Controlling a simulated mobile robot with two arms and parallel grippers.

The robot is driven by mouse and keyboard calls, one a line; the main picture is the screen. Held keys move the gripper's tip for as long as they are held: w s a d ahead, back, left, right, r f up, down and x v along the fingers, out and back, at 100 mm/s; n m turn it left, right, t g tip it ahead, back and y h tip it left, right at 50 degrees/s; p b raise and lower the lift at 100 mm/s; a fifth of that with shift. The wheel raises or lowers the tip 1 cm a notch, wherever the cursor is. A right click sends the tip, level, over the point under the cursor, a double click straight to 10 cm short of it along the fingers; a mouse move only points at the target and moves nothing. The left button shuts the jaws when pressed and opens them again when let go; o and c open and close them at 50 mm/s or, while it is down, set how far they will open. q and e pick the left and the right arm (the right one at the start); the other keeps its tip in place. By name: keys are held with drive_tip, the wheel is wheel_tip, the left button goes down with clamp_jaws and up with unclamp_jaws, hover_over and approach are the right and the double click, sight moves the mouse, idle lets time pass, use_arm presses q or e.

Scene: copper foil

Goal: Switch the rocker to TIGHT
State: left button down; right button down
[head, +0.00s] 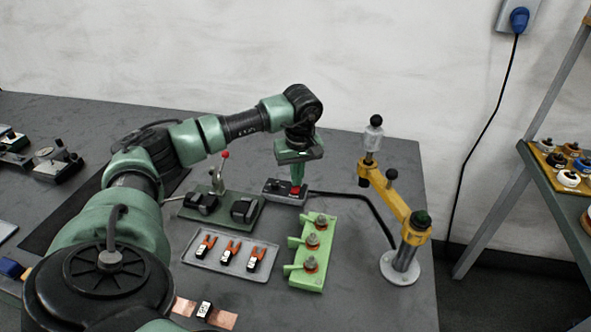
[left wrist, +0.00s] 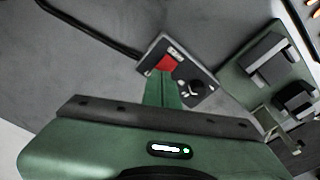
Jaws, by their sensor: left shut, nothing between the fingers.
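The rocker is a red switch (left wrist: 166,63) on a small dark control box (left wrist: 207,85), which also carries a black knob (left wrist: 197,87). My left gripper (head: 297,182) points straight down over the red rocker's end of the box. Its green fingers (left wrist: 163,92) are shut with nothing between them, and their tips are at or just above the rocker. Contact cannot be told. The fingers partly cover the rocker, and its labels are too small to read. My right gripper is not in view.
A dark green fixture with a red-knobbed lever (head: 224,156) stands left of the box. A light green stand (head: 318,240), a grey tray of clips (head: 200,262) and a yellow arm on a post (head: 395,200) are nearby. A black cable (head: 365,199) runs right from the box.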

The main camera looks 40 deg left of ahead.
use_arm(q)
drive_tip(key=shift+s+f, duration=0.1)
drive_tip(key=shift+f, duration=0.25)
drive_tip(key=shift+d+r, duration=0.1)
drive_tip(key=shift+r+p, duration=0.7)
drive_tip(key=shift+r, duration=0.25)
drive_tip(key=shift+r+p, duration=1.85)
drive_tip(key=shift+r, duration=0.7)
